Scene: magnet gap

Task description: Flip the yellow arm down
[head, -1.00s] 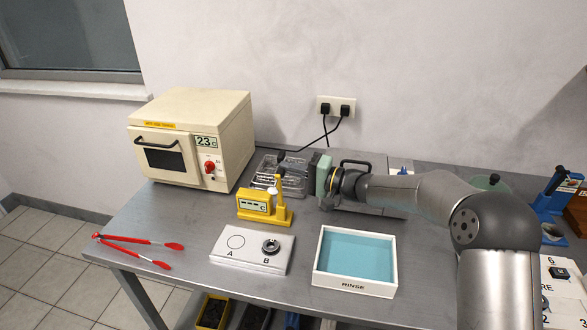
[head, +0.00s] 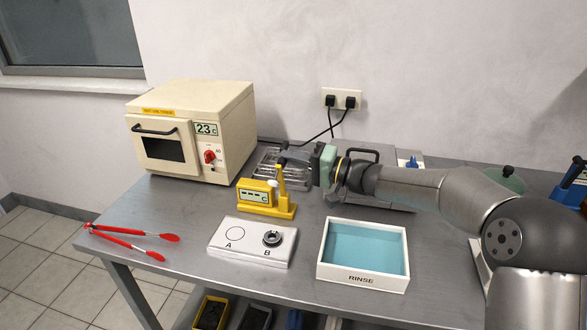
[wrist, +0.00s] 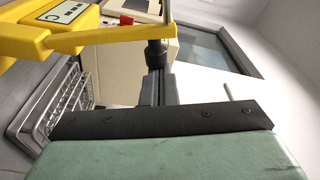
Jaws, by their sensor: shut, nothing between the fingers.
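The yellow gauge (head: 256,198) stands on the bench behind the white A/B block, with a small display on its front. Its yellow arm (head: 281,181) stands nearly upright at the gauge's right side. In the wrist view the arm (wrist: 115,39) runs across the top of the picture, from the gauge body at the left. My gripper (head: 285,161) is at the top of the arm, reaching in from the right, with its fingers shut and empty. In the wrist view my gripper's dark fingertips (wrist: 157,52) are right by the arm; I cannot tell whether they touch it.
A cream oven (head: 192,133) stands at the left back. A wire rack in a metal tray (head: 268,171) lies behind the gauge. The white A/B block (head: 250,243) and a rinse tray (head: 365,279) are in front. Red tongs (head: 130,240) lie at the front left.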

